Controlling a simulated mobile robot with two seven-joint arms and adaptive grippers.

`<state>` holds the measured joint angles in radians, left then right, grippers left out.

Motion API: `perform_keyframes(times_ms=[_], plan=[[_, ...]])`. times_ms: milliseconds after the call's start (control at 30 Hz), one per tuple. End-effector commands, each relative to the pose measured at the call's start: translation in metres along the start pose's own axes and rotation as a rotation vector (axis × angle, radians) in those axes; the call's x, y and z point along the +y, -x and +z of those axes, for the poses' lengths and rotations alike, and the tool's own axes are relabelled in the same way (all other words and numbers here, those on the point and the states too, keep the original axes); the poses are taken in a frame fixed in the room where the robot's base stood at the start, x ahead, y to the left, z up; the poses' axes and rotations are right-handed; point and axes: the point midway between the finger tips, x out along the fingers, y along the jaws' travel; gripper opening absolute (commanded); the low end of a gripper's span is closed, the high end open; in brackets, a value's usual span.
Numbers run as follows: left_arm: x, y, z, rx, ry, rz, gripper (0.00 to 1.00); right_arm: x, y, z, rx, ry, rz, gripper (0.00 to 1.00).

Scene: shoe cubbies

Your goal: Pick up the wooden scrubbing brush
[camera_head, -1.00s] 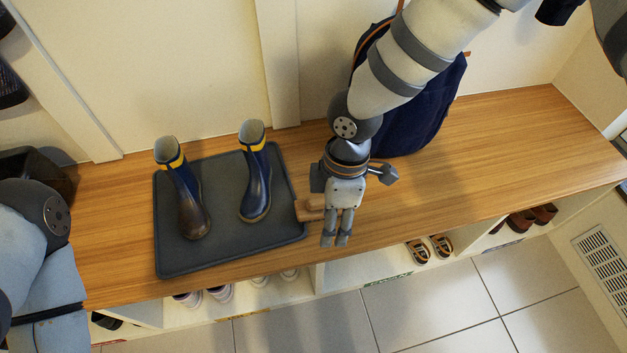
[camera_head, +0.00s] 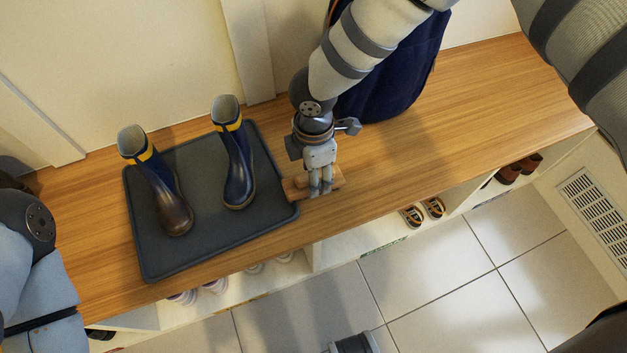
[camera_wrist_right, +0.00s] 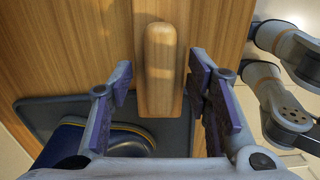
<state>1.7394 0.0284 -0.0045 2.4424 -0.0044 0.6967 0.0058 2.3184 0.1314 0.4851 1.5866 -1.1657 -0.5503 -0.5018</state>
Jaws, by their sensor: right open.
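The wooden scrubbing brush (camera_head: 294,187) lies on the wooden bench, just right of the dark boot mat. My right gripper (camera_head: 320,190) is over it in the head view and hides its middle. In the right wrist view the brush (camera_wrist_right: 160,68) shows as a long, rounded, light-wood block. It lies between the two spread fingers of my right gripper (camera_wrist_right: 163,95), with a gap visible on each side. My right gripper is open and holds nothing. My left arm shows at the left edge of the head view, but its gripper is not visible.
The dark boot mat (camera_head: 205,242) holds two blue rubber boots (camera_head: 235,165) left of the brush. A navy backpack (camera_head: 405,75) stands behind my right arm. The wooden bench (camera_head: 480,110) is clear to the right. Shoes (camera_head: 422,211) sit in cubbies below its front edge.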

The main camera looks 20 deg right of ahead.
Motion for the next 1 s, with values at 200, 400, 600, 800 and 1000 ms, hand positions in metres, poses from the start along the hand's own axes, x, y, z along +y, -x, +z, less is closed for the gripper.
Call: perform_keyframes(times_ms=[200,400,600,800,1000], plan=[[0.0,0.001,0.0,0.001,0.0,0.0,0.4,0.0,0.001,0.0,0.0,0.0,0.001,0.34],[0.0,0.001,0.0,0.001,0.0,0.0,0.4,0.0,0.001,0.0,0.0,0.0,0.001,0.0],[0.0,0.001,0.0,0.001,0.001,0.0,0.4,0.0,0.002,0.0,0.0,0.0,0.001,0.0],[0.0,0.005,0.0,0.007,0.001,0.0,0.4,0.002,0.022,0.0,0.0,0.0,0.004,0.0],[0.0,0.021,0.001,0.032,0.0,0.001,0.4,-0.03,0.076,0.002,-0.003,0.006,0.008,0.0]])
